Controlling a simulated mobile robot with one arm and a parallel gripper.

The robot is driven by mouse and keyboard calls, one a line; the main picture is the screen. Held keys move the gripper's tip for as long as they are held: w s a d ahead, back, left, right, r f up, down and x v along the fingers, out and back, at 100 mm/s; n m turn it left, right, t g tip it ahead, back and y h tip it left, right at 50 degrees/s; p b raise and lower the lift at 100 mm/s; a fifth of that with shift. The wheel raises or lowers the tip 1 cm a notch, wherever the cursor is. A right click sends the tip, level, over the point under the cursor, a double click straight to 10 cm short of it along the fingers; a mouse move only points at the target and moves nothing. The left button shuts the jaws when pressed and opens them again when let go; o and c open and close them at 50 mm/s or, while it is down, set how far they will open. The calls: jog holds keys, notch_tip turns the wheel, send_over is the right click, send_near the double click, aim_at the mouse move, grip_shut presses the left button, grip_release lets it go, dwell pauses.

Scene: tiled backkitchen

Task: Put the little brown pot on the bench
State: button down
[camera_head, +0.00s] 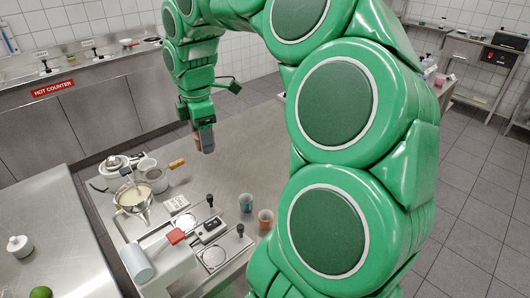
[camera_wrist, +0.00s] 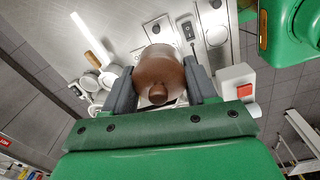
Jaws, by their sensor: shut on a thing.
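The little brown pot (camera_wrist: 160,75), with a round knob on its lid, sits between the two grey fingers of my gripper (camera_wrist: 158,70) in the wrist view. The fingers are shut on its sides. In the head view my gripper (camera_head: 203,142) points down over the far part of a steel bench (camera_head: 228,172), and only a little brown shows at its fingers. The bench also shows behind the pot in the wrist view (camera_wrist: 125,25). I cannot tell how far the pot is above the bench.
White pots (camera_head: 133,197) and a wooden handle (camera_head: 177,163) are on the bench's left side. Two cups (camera_head: 265,219) and a red-topped device (camera_head: 176,236) stand nearer. Another steel table (camera_head: 45,225) is at left, the hot counter (camera_head: 55,88) behind. The bench around my gripper looks clear.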

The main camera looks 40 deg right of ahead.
jog(key=d+m, duration=0.1)
jog(key=d, duration=0.1)
jog(key=shift+s+d, duration=0.15)
jog(key=shift+d, duration=0.15)
jog(key=shift+s+d+f, duration=0.1)
jog(key=shift+f, duration=0.25)
notch_tip(320, 180, down, 10)
send_over(212, 179)
jog(key=shift+f, duration=5.1)
jog(key=shift+d+f, duration=0.1)
jog(key=shift+f, duration=1.5)
jog(key=shift+f, duration=0.15)
jog(key=shift+c, duration=1.7)
grip_release()
